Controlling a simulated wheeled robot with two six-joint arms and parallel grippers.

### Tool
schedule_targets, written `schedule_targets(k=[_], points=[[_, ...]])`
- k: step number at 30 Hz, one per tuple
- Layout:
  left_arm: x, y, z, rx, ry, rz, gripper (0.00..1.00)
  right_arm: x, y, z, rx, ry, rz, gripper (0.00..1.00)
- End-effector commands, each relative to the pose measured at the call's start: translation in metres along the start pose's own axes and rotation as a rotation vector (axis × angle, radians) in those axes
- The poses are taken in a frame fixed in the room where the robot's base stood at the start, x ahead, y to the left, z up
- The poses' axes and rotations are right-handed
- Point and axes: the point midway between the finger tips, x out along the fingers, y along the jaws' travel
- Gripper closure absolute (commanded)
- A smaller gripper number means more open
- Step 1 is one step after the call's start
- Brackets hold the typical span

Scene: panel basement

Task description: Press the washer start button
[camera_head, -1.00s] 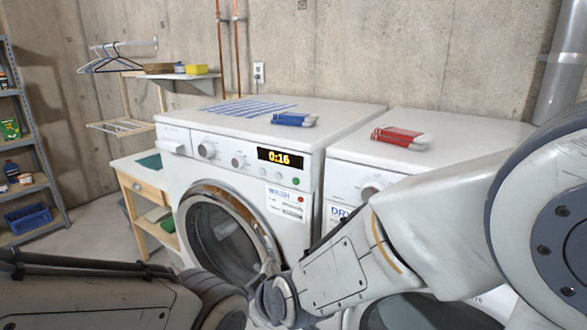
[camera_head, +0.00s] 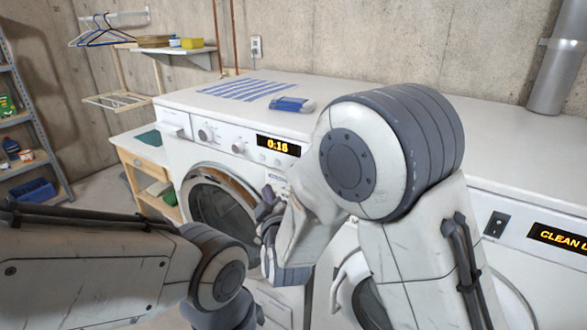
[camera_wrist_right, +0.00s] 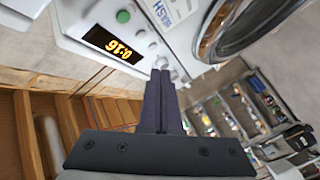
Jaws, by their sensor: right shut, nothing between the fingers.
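The white washer (camera_head: 240,110) stands left of centre in the head view, its amber display (camera_head: 278,145) lit at 0:16. Its round door (camera_head: 222,212) looks shut. The green button (camera_wrist_right: 123,16) shows in the right wrist view beyond the fingertips, on the panel near the display (camera_wrist_right: 115,43); in the head view my right arm hides it. My right gripper (camera_head: 268,205) is shut and empty in front of the washer, its fingers together (camera_wrist_right: 160,75) in the wrist view. Contact with the panel cannot be told. My left arm shows at lower left, but its gripper does not.
A blue-and-white item (camera_head: 291,104) and a striped cloth (camera_head: 247,87) lie on the washer. Another machine with a lit display (camera_head: 560,238) stands at right. A small wooden table (camera_head: 148,168) and metal shelves (camera_head: 35,120) are at left.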

Motion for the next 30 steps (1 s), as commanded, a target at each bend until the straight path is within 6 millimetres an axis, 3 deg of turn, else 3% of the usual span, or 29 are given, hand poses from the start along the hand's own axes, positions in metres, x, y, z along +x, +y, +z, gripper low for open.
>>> schedule_targets(k=[18,30], points=[[-0.003,0.0,0.0,0.0,0.0,0.0,0.5,0.052,0.037,0.039,0.002,-0.002,0.002,1.0],[-0.002,0.0,0.0,0.0,0.0,0.0,0.5,0.06,0.044,0.044,0.001,-0.001,-0.001,1.0]])
